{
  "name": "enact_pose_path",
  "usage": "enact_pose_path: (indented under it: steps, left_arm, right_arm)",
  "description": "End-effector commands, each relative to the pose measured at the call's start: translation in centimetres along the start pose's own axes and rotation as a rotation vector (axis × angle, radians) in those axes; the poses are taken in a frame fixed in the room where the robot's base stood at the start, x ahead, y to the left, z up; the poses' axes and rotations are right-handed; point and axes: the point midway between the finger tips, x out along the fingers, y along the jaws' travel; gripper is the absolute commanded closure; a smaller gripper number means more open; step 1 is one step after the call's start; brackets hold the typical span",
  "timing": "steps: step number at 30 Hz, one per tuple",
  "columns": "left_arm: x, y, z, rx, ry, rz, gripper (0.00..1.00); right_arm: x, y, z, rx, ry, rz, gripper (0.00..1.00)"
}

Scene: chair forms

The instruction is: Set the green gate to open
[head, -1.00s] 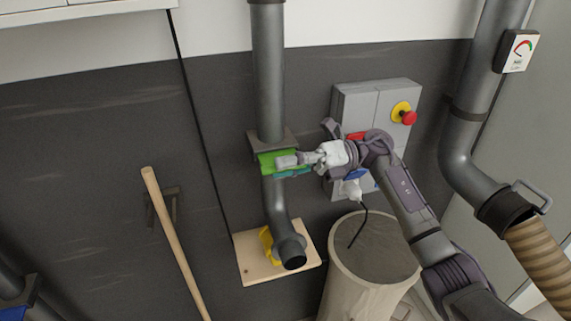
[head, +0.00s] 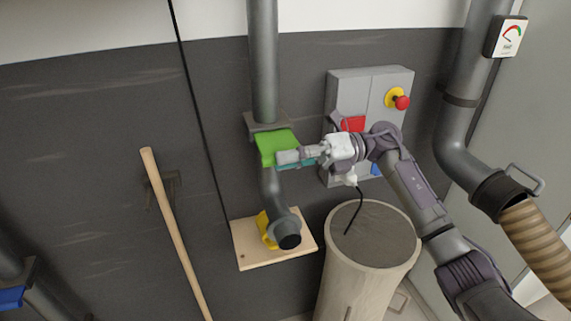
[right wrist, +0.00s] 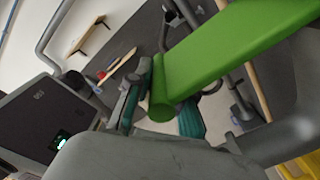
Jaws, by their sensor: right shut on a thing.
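The green gate (head: 275,143) is a flat bright green plate sticking out from the dark bracket on the vertical grey pipe. In the right wrist view it is a long green plate (right wrist: 235,50) with a rounded near edge. My right gripper (head: 290,159) is at the gate's outer edge. Its teal-padded fingers (right wrist: 160,112) lie on either side of that rounded edge, shut on it. The fingers hide part of the edge. My left gripper is not in view.
A grey box (head: 365,92) with a red button (head: 402,102) is on the wall behind my right arm. A barrel-like bin (head: 355,285) stands below. A wooden board (head: 245,247) with a yellow part (head: 263,228) is under the pipe. A wooden pole (head: 172,225) leans at left.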

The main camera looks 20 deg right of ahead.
Motion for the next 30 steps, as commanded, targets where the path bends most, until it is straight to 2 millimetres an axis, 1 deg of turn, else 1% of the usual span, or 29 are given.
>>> enact_pose_path:
  steps: [1, 3, 5, 8, 10, 11, 12, 15, 20, 25, 28, 30]
  left_arm:
    - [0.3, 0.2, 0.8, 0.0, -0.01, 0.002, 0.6]
    - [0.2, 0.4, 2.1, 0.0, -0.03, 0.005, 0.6]
    - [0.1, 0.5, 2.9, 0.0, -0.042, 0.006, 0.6]
    - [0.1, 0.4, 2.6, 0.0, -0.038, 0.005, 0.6]
    - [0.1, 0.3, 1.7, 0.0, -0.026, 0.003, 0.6]
    - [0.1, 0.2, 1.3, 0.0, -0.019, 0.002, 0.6]
    - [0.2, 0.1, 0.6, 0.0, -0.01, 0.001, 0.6]
    - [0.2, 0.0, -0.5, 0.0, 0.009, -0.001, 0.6]
    - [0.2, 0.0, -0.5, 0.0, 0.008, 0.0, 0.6]
    - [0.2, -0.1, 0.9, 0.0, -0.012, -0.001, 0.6]
    - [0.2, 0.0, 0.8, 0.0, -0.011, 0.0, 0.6]
    - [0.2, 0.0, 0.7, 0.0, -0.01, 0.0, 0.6]
  right_arm:
    - [0.0, 0.2, -0.3, -0.006, 0.005, 0.005, 1.0]
    - [0.1, 0.5, -0.3, -0.006, 0.007, 0.009, 1.0]
    - [0.1, 0.6, -0.3, -0.006, 0.009, 0.01, 1.0]
    - [0.1, 0.6, -0.3, -0.006, 0.008, 0.01, 1.0]
    - [0.1, 0.6, -0.2, -0.005, 0.006, 0.009, 1.0]
    - [0.1, 0.6, -0.2, -0.005, 0.006, 0.009, 0.76]
    - [0.1, 0.6, -0.2, -0.005, 0.005, 0.009, 0.69]
    - [0.1, 0.6, -0.2, -0.005, 0.004, 0.008, 0.53]
    - [0.0, 0.6, -0.2, -0.004, 0.003, 0.008, 0.53]
    - [-0.2, 0.5, -0.2, -0.003, 0.002, 0.007, 0.53]
    - [-1.0, 0.5, -0.1, -0.002, 0.002, 0.006, 0.53]
    - [-2.2, 0.5, -0.1, -0.002, 0.0, 0.003, 0.53]
